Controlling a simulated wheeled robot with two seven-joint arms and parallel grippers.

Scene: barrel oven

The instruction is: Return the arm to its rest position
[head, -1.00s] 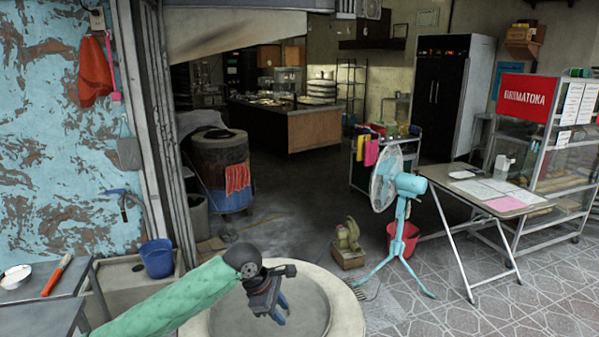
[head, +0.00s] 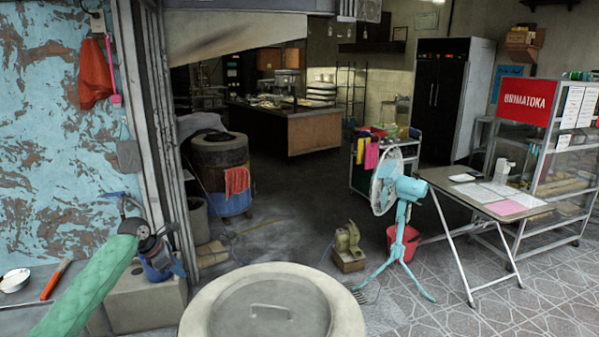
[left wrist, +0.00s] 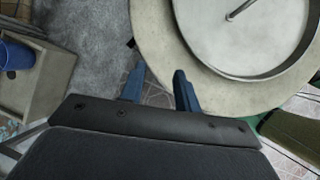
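My left gripper (head: 172,262) is at the left of the head view, at the end of my green-sleeved arm. It is away from the barrel oven and in front of the blue bucket, which it mostly hides. In the left wrist view its two blue fingers (left wrist: 158,88) are apart with nothing between them. The round barrel oven (head: 345,312) stands at the bottom centre, with a grey lid (head: 240,312) with a bar handle lying on its top. The lid also shows in the left wrist view (left wrist: 215,40). My right gripper is not in view.
The blue bucket (left wrist: 14,58) stands on a concrete ledge at the left. A grey table with a bowl (head: 14,281) and a red-handled tool (head: 56,279) is at the lower left. A blue fan (head: 402,215) and a folding table (head: 500,203) stand right of the oven.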

